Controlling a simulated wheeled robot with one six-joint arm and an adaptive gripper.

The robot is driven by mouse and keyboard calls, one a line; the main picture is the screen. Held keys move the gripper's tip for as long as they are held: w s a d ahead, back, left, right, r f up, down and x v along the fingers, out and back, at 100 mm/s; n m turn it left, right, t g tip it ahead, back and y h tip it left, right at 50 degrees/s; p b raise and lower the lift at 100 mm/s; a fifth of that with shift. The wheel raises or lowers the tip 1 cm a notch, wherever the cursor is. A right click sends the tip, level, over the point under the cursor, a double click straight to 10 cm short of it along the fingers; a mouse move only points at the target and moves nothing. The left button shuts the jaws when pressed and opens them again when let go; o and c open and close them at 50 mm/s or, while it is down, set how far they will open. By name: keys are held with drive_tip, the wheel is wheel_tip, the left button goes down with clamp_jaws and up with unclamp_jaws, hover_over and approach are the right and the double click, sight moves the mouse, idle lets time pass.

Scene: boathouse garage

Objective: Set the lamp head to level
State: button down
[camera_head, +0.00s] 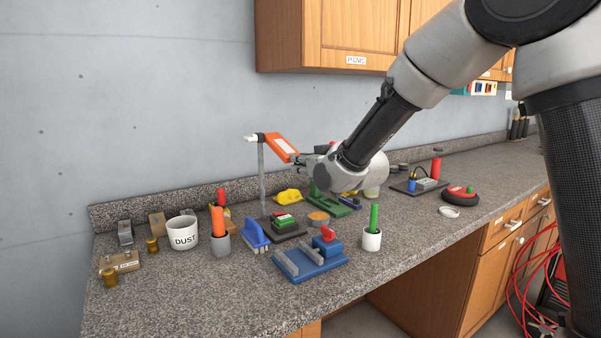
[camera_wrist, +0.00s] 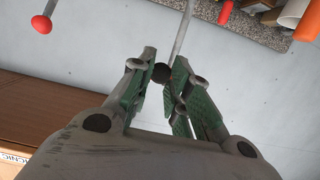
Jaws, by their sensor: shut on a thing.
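The lamp stands on the counter on a thin grey post (camera_head: 262,180), which also seems to show in the wrist view (camera_wrist: 183,32). Its orange lamp head (camera_head: 281,147) has a pale panel and is tilted, with its right end lower than its left. A white piece (camera_head: 251,138) sticks out left of the post top. My gripper (camera_head: 299,159) is at the head's lower right end. In the wrist view its green-padded fingers (camera_wrist: 163,77) close around a small dark round knob (camera_wrist: 160,72), apparently part of the lamp head. The fingers hide some of the contact.
Below the lamp are a blue brush (camera_head: 254,236), a blue vise-like tool (camera_head: 309,262) and a white cup with a green handle (camera_head: 371,238). A "DUST" mug (camera_head: 184,234) stands to the left. A wooden cabinet (camera_head: 345,35) hangs above.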

wheel_tip(320, 180, up, 6)
drive_tip(key=g+h, duration=0.1)
drive_tip(key=g, duration=0.1)
drive_tip(key=shift+s+r+g+h, duration=0.15)
drive_tip(key=shift+s+g+h, duration=0.05)
drive_tip(key=shift+g+h, duration=0.2)
drive_tip(key=shift+d, duration=0.1)
drive_tip(key=c, duration=1.3)
unclamp_jaws()
drive_tip(key=v, duration=1.2)
drive_tip(key=shift+f, duration=0.25)
